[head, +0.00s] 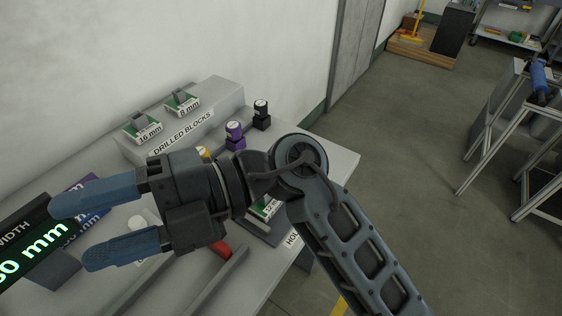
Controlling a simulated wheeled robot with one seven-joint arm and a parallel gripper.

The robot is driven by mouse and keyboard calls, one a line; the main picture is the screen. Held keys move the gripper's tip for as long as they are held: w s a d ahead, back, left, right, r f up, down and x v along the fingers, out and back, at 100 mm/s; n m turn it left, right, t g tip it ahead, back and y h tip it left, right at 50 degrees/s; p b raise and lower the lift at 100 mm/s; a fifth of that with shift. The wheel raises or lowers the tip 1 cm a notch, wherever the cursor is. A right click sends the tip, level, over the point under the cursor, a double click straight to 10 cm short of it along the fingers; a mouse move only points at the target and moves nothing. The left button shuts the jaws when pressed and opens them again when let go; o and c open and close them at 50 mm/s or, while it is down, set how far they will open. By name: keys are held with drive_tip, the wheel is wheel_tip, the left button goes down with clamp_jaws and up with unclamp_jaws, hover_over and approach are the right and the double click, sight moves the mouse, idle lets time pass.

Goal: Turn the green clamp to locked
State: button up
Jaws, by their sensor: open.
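I cannot make out a green clamp in the head view; my arm and gripper cover much of the table where it could be. My gripper (72,235) points left over the table, with its two blue fingers apart and nothing between them. A purple knob-topped piece (235,134) and a black one (261,115) stand on the table beyond my wrist. A yellow piece (203,152) shows only in part behind my gripper. A white round top (137,222) shows between the fingers.
A raised grey block labelled "DRILLED BLOCKS" (183,134) stands at the back, with 16 mm (147,132) and 8 mm (188,107) blocks on it. A display reading "mm" (30,255) is at far left, close to the fingers. Floor at right is open before a metal frame stand (500,130).

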drive_tip(key=w+d+f+t+h, duration=0.1)
drive_tip(key=w+d+f+h, duration=0.1)
drive_tip(key=w+f+h, duration=0.1)
drive_tip(key=w+d+f+t+h, duration=0.1)
drive_tip(key=w+d+f+h, duration=0.1)
drive_tip(key=w+f+h, duration=0.1)
drive_tip(key=w+d+f+t+h, duration=0.1)
drive_tip(key=w+d+f+h, duration=0.1)
drive_tip(key=w+f+h, duration=0.2)
drive_tip(key=shift+w+d+t+b, duration=0.15)
drive_tip(key=shift+w+t+b, duration=0.25)
drive_tip(key=shift+w, duration=0.1)
drive_tip(key=w+d+m+t+h, duration=0.1)
drive_tip(key=w+d+h, duration=0.1)
drive_tip(key=w+d, duration=0.2)
drive_tip(key=w+d+m+t+h, duration=0.1)
drive_tip(key=w+d+h, duration=0.2)
drive_tip(key=w+d, duration=0.1)
drive_tip(key=w+d+m+t+h, duration=0.1)
drive_tip(key=w+d+t+h, duration=0.1)
drive_tip(key=w+d, duration=0.2)
drive_tip(key=shift+d+r+h, duration=0.1)
drive_tip(key=shift+d+h, duration=0.2)
drive_tip(key=shift+d, duration=0.65)
drive_tip(key=shift+d+f, duration=0.15)
drive_tip(key=shift+f, duration=3.65)
drive_tip(key=shift+c, duration=0.2)
drive_tip(key=c, duration=1)
